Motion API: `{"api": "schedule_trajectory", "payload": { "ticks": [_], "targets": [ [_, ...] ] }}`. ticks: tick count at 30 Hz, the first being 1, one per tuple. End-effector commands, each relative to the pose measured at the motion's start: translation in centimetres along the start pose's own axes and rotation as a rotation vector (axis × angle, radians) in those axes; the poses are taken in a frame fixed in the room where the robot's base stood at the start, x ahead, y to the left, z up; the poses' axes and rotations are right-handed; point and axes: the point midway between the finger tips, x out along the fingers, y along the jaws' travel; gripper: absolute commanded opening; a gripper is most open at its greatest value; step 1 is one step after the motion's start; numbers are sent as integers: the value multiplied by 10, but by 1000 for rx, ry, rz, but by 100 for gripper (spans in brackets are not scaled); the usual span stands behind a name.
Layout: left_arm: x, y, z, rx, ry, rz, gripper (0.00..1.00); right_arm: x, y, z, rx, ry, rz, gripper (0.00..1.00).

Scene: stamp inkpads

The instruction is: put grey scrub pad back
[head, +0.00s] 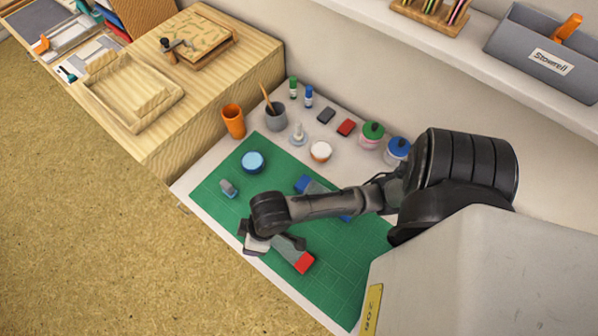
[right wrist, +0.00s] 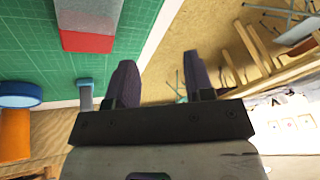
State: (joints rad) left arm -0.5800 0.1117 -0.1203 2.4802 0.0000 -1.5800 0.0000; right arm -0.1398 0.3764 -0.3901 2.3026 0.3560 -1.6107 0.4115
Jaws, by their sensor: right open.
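A small dark grey slab (head: 326,115) lies on the white tabletop beside a red one; I cannot tell for sure that it is the scrub pad. A grey block with a red end (head: 293,251) lies on the green mat (head: 345,262). It also shows at the top of the right wrist view (right wrist: 88,20). My right gripper (head: 256,243) is low near the mat's front edge, just left of this block. Its fingers (right wrist: 158,78) are open with nothing between them. A blue and grey piece (head: 304,184) is partly hidden behind my right arm. My left gripper is out of view.
A blue round tin (head: 253,162) and a small blue-grey piece (head: 228,188) sit on the mat. An orange cup (head: 233,121), grey pot (head: 276,118), white-topped jar (head: 320,151) and lidded jars (head: 371,136) stand behind. A wooden block (head: 165,137) rises at left.

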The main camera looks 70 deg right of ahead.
Motion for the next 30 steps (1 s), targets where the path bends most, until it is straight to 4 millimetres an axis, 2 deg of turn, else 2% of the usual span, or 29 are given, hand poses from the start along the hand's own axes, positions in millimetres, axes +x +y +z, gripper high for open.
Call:
{"api": "schedule_trajectory", "payload": {
  "ticks": [1, 6, 12, 18, 30],
  "targets": [
    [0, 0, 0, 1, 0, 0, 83, -2, -1, 18, 6, 7, 9, 48],
    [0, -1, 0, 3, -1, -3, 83, -13, 16, 63, -2, 13, 104, 48],
    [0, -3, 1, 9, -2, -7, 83, -26, 33, 99, -10, -18, 196, 48],
    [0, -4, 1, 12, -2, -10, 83, -30, 39, 110, -15, -33, 228, 48],
    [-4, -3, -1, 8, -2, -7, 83, -34, 38, 108, -16, -33, 227, 48]
  ]
}}
